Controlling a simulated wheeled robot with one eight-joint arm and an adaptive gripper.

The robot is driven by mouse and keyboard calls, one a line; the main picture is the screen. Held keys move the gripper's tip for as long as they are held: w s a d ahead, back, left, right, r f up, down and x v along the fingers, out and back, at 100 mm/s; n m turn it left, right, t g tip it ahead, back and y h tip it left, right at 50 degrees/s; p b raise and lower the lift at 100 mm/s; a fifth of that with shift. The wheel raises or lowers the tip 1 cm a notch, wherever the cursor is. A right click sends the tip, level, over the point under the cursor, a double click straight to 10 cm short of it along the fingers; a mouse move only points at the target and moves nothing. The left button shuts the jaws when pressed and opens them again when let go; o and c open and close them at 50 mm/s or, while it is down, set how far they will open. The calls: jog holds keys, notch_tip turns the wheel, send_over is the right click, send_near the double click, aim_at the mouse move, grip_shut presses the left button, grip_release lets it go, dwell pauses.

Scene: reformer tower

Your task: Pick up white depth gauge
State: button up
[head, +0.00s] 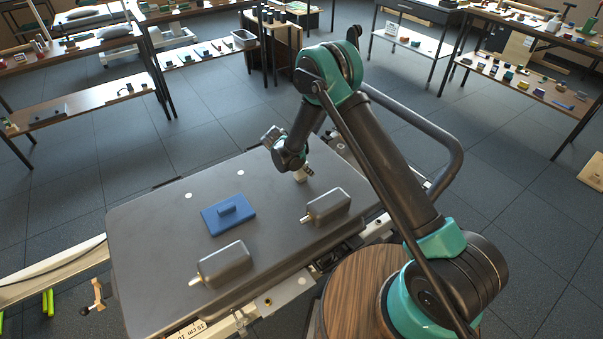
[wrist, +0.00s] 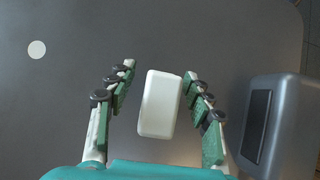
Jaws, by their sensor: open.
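The white depth gauge shows in the wrist view as a plain white rounded block (wrist: 159,104) on the dark grey surface. My gripper (wrist: 158,76) is open, with one green-padded finger on each side of the block. A gap shows on the left; the right finger is very close, and I cannot tell if it touches. In the head view my gripper (head: 303,172) is low over the far right part of the padded top (head: 160,263). A small pale piece shows there at the fingers, partly hidden by them.
A blue plate with a raised grip (head: 228,216) lies left of my gripper. Grey shoulder blocks (head: 326,206) and (head: 224,264) stand nearer; one grey block (wrist: 281,125) is close right of my fingers in the wrist view. A dark rail (head: 425,125) curves behind my arm.

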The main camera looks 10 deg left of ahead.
jog(key=shift+w+d+f, duration=0.1)
jog(key=shift+f, duration=0.05)
jog(key=shift+c, duration=0.3)
grip_shut()
